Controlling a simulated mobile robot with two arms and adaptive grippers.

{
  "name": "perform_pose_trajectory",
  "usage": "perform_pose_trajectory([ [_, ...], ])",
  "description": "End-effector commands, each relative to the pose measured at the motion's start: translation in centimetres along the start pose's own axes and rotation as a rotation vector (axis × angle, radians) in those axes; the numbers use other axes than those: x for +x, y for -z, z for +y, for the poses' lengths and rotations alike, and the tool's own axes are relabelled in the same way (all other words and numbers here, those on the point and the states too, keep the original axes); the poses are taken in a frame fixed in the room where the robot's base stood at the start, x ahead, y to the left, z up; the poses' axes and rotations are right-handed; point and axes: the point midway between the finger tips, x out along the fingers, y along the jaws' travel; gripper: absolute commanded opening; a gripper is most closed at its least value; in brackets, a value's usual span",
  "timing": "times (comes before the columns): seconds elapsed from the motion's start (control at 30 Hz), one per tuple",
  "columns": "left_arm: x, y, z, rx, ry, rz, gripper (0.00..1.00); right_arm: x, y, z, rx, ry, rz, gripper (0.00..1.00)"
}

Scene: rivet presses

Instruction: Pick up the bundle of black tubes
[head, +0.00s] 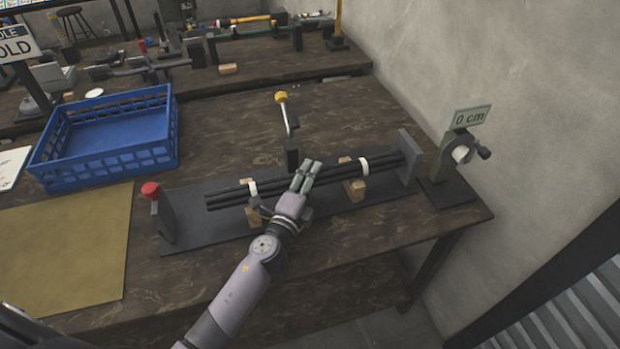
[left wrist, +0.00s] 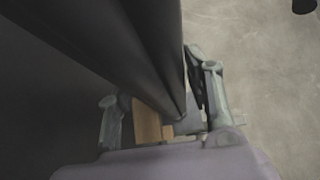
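The bundle of black tubes (head: 228,197) lies across wooden blocks on a dark fixture, with white bands around it near both ends. My left gripper (head: 309,167) is at the middle of the bundle in the head view, its fingers over the tubes. In the left wrist view, the tubes (left wrist: 120,55) run between the spread fingers of the left gripper (left wrist: 160,100), nearer the right finger. The gripper looks open; contact with the tubes cannot be made out. Part of the bundle is hidden behind the fingers. My right gripper is not in view.
The fixture has end plates (head: 408,157) and a red knob (head: 150,190). A yellow-topped lever (head: 282,98) stands behind the bundle. A blue crate (head: 105,140) is at left, a tan mat (head: 65,245) in front of it. A "0 cm" device (head: 458,160) stands at right by the wall.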

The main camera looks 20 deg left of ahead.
Motion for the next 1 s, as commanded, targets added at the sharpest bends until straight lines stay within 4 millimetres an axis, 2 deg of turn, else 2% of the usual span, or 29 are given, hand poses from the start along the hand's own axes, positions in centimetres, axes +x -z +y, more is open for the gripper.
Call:
perform_pose_trajectory([
  [0.07, -0.02, 0.00, 0.00, 0.000, 0.000, 0.000, 0.39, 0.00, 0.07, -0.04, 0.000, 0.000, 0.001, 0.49],
  [0.63, -0.04, 0.00, 0.05, 0.001, -0.001, 0.000, 0.01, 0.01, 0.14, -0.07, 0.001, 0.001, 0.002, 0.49],
  [1.0, -0.04, -0.01, 0.09, 0.002, -0.002, 0.000, 0.00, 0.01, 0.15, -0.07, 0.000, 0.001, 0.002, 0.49],
])
